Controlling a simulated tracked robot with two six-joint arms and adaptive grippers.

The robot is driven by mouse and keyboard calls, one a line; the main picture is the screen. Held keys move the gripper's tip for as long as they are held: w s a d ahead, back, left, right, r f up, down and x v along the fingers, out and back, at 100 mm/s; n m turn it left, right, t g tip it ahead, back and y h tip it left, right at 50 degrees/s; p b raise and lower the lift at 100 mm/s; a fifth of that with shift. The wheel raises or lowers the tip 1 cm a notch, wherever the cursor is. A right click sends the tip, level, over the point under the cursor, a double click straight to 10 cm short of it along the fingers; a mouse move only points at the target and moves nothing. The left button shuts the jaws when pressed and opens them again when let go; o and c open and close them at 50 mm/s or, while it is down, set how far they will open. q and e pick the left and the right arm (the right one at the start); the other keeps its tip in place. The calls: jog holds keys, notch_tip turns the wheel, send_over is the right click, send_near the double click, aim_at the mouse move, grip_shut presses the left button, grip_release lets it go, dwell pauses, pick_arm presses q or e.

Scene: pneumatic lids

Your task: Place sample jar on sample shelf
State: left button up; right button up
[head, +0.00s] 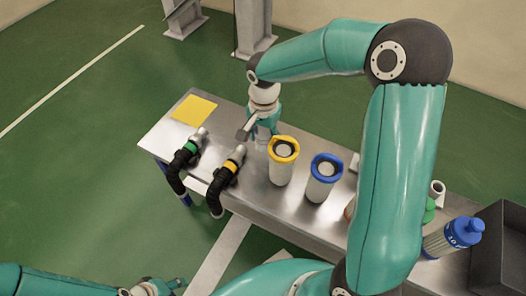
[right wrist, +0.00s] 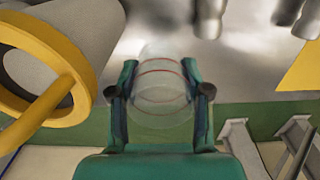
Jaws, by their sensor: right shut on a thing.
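The sample jar (right wrist: 160,92) is clear with thin red rings. In the right wrist view it sits between both fingers of my right gripper (right wrist: 160,95), which is shut on it. In the head view my right gripper (head: 263,125) is above the metal bench, just behind the yellow-collared canister; the jar shows only faintly there. I cannot tell whether the jar touches the bench. I cannot make out for certain which surface is the sample shelf; a flat yellow square (head: 194,110) lies at the bench's left end. My left gripper (head: 158,288) is at the bottom left, away from the bench.
Black hoses with a green-banded coupling (head: 191,146) and a yellow-banded coupling (head: 236,158) lie along the bench (head: 160,137). A yellow-collared canister (head: 281,168) and a blue-collared canister (head: 322,185) stand right of them. A blue-capped filter (head: 452,237) and dark box (head: 500,240) are at the right.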

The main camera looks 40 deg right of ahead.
jog(key=shift+f+b, duration=0.6)
jog(key=shift+f, duration=2.2)
jog(key=shift+f, duration=0.1)
jog(key=o, duration=1.1)
jog(key=shift+o, duration=0.2)
